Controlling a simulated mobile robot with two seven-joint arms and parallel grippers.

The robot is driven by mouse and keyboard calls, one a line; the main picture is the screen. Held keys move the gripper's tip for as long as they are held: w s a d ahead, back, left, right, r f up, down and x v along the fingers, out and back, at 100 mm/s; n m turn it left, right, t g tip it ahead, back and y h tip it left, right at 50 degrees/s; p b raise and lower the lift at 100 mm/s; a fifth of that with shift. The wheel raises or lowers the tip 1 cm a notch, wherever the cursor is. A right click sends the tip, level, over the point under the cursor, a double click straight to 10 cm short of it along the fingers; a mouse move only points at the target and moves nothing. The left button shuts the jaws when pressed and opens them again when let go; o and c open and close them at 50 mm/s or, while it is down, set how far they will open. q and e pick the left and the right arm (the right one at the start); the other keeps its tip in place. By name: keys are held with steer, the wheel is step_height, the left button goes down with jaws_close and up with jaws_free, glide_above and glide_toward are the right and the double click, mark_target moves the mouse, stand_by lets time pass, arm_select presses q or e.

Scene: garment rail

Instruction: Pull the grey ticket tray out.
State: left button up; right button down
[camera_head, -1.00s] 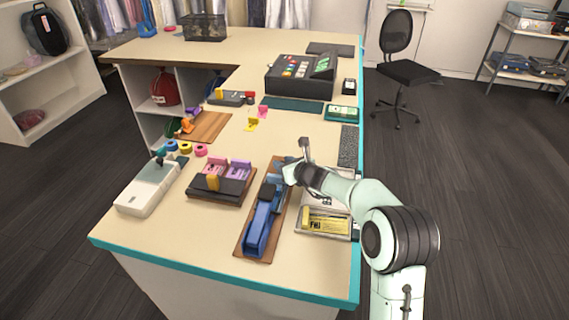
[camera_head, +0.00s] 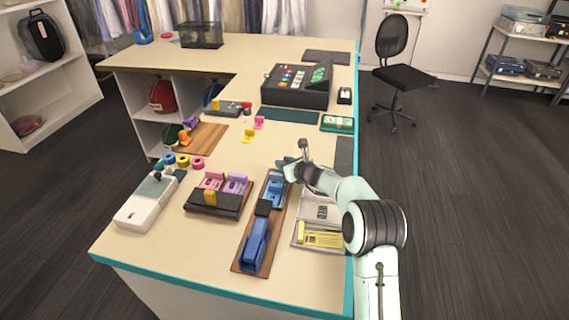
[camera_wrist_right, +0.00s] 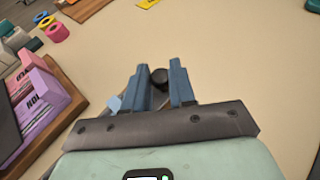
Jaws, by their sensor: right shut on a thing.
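A shallow grey tray (camera_head: 294,240) lies at the right front of the counter, partly under my right arm. It holds a yellow printed card (camera_head: 320,234) and a pale one behind it. My right gripper (camera_head: 284,162) is just above the counter beyond the wooden board. In the wrist view my right gripper (camera_wrist_right: 163,85) has its blue fingers close on either side of a dark round knob (camera_wrist_right: 159,77). I cannot tell what the knob belongs to. My left gripper is not in view.
A blue stapler (camera_head: 257,243) and a blue device (camera_head: 277,189) stand on the wooden board (camera_head: 240,266). Left of it are a dark holder with pink and purple blocks (camera_head: 219,203) and a white device (camera_head: 146,203).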

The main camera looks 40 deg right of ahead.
steer(key=shift+d+r, duration=0.2)
steer(key=c, duration=1.3)
jaws_free()
steer(key=shift+o, duration=0.2)
steer(key=shift+f, duration=0.1)
steer(key=shift+s, duration=0.5)
steer(key=b+v, duration=0.2)
steer(key=v, duration=1)
steer(key=shift+s+a+r+b, duration=0.15)
steer(key=shift+r+b, duration=0.1)
steer(key=shift+b, duration=0.05)
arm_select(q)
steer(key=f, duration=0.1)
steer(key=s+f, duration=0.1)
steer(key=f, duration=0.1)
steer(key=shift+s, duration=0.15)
